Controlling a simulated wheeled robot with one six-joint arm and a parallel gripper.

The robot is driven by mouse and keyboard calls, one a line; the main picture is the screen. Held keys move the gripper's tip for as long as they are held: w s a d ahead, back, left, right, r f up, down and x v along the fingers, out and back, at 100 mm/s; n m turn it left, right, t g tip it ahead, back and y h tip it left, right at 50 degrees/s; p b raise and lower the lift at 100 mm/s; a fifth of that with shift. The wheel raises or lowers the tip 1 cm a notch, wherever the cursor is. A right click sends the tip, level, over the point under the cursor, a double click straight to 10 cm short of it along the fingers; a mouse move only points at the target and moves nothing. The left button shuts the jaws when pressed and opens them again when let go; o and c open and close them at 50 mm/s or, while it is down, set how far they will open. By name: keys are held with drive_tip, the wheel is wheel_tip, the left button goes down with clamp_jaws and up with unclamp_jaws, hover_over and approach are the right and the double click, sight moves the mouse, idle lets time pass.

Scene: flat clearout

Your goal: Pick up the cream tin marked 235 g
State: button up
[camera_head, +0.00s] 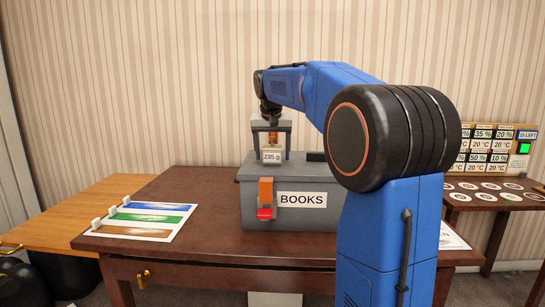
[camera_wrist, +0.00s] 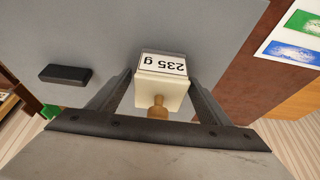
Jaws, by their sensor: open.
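The cream tin marked 235 g (camera_head: 271,156) stands on the grey box labelled BOOKS (camera_head: 251,206). In the wrist view the tin (camera_wrist: 162,92) shows its 235 g label upside down and a wooden knob towards me. My gripper (camera_head: 272,150) is open above the box, with its fingers pointing down. In the wrist view my gripper (camera_wrist: 160,80) has one finger on each side of the tin. Small gaps seem to show beside it; I cannot tell whether either finger touches. The tin's far side is hidden.
The box stands on a dark wood table (camera_head: 150,262). A sheet with blue, green and brown bands (camera_head: 145,220) lies left, with small white pieces on its edge. A black bar (camera_wrist: 66,73) lies on the box top. A board of percentage and temperature cards (camera_head: 490,150) stands right.

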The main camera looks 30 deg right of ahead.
drive_tip(key=c, duration=1.3)
drive_tip(key=shift+r, duration=0.15)
